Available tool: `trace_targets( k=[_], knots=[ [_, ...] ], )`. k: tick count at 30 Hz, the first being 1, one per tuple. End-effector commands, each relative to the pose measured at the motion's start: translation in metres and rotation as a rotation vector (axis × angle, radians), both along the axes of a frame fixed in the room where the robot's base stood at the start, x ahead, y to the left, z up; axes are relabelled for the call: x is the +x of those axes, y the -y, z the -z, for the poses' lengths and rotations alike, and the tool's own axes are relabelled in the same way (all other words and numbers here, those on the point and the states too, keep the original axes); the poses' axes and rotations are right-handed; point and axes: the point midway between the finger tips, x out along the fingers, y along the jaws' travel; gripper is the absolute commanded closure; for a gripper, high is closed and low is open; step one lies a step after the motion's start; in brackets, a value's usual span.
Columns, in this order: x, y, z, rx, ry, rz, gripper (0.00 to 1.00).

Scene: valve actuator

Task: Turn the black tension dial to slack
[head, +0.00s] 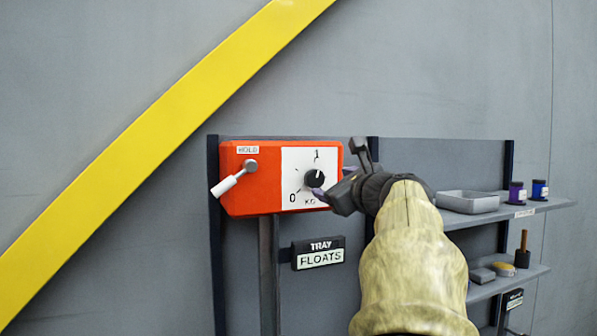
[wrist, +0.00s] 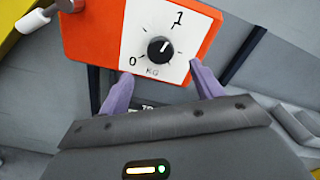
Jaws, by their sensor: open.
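The black dial (head: 314,178) sits on a white panel marked 0, 1 and KG on the front of an orange box (head: 250,190). In the wrist view the dial (wrist: 160,50) shows clearly, its white pointer line aimed up and right, toward the 1. No label reading slack is legible. My gripper (head: 340,175) is at the right edge of the panel in the head view. In the wrist view its two purple fingers (wrist: 158,88) are spread apart and empty, below and to either side of the dial, not touching it.
A white-handled lever (head: 228,184) labelled HOLD is on the box's left side. A TRAY FLOATS sign (head: 319,253) hangs below. Shelves to the right carry a grey tray (head: 467,201), purple and blue jars (head: 528,190) and small items. A yellow diagonal beam (head: 140,150) crosses the wall.

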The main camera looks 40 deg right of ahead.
Motion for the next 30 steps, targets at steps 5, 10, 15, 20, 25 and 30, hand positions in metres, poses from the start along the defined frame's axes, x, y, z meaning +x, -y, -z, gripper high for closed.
trace_targets(
  k=[5,10,15,20,25,30],
  knots=[
    [0.032,0.008,-0.004,0.004,0.0,-0.003,0.35],
    [0.06,0.014,-0.003,0.004,0.0,-0.004,0.35],
    [0.081,0.019,-0.003,0.002,0.001,-0.003,0.35],
    [0.09,0.021,-0.001,0.0,0.0,-0.001,0.35],
    [0.09,0.021,0.0,-0.001,0.0,-0.001,0.35],
    [0.09,0.021,0.0,-0.001,0.0,-0.001,0.5]
  ],
)
